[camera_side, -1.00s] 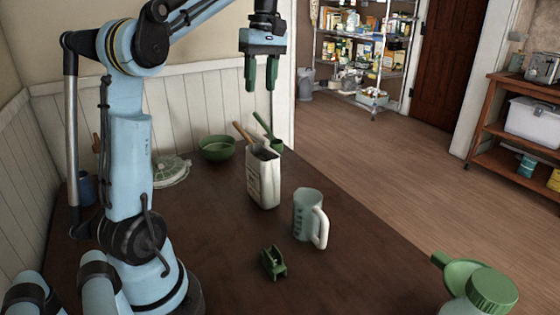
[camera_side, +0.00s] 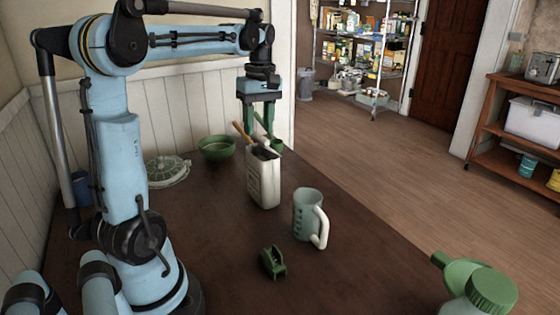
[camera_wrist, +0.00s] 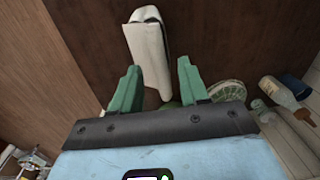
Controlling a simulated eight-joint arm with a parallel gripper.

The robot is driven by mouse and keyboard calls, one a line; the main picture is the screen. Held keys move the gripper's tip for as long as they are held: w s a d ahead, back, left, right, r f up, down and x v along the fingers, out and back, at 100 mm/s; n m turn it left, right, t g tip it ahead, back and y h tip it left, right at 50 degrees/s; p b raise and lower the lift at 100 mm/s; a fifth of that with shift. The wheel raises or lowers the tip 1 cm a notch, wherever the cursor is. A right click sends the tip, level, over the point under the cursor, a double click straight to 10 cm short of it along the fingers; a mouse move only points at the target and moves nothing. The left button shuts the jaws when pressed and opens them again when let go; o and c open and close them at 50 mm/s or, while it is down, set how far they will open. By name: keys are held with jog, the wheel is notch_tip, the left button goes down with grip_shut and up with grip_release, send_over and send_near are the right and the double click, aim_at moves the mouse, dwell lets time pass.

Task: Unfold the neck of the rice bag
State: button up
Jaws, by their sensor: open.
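The rice bag (camera_side: 264,182) stands upright on the brown table in the side view, pale with dark print on its side and a darker top. In the wrist view the bag (camera_wrist: 147,52) lies just beyond and between the fingertips, with a pale flap across its upper end; how its neck is folded is not clear. My gripper (camera_side: 259,134) is open and empty, its green fingers pointing down just above and behind the bag, apart from it as far as I can tell. Both fingers of my gripper (camera_wrist: 158,68) show in the wrist view.
A grey-green mug (camera_side: 306,215) stands right of the bag, and a green clip (camera_side: 273,263) lies in front. A green bowl (camera_side: 216,148) and a pale green lid (camera_side: 168,171) sit behind to the left. A wooden handle (camera_side: 240,131) rises behind the bag. A green-capped jar (camera_side: 490,290) stands front right.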

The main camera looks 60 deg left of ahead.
jog(key=shift+f, duration=0.8)
grip_shut()
